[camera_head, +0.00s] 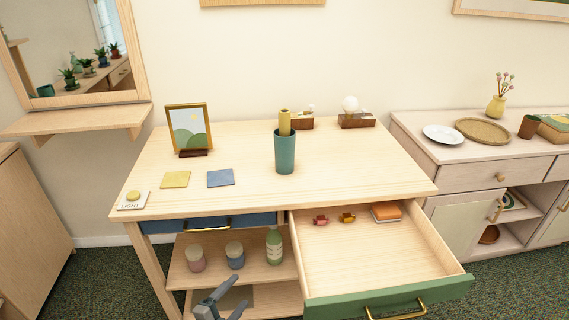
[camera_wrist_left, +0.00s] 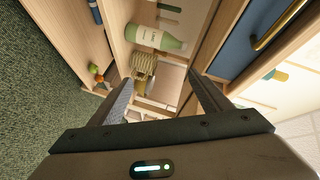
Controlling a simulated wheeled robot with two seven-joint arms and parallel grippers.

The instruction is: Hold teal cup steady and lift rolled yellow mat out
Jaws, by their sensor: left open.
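The teal cup (camera_head: 285,155) stands upright on the wooden desk top (camera_head: 240,190), near its middle. The rolled yellow mat (camera_head: 285,121) sticks up out of the cup; its lower part is hidden inside. My left gripper (camera_head: 234,301) is low in front of the desk's lower shelves, below and left of the cup, apart from it. In the left wrist view my left gripper (camera_wrist_left: 160,96) is open and empty, with shelf things beyond its fingers. The cup cannot be made out in that view. My right gripper is not in view.
A green-fronted drawer (camera_head: 390,298) stands open at the desk's right front. A framed picture (camera_head: 189,129), a yellow square (camera_head: 176,180) and a blue square (camera_head: 221,178) are left of the cup. A green bottle (camera_head: 274,246) and jars stand on the shelf below.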

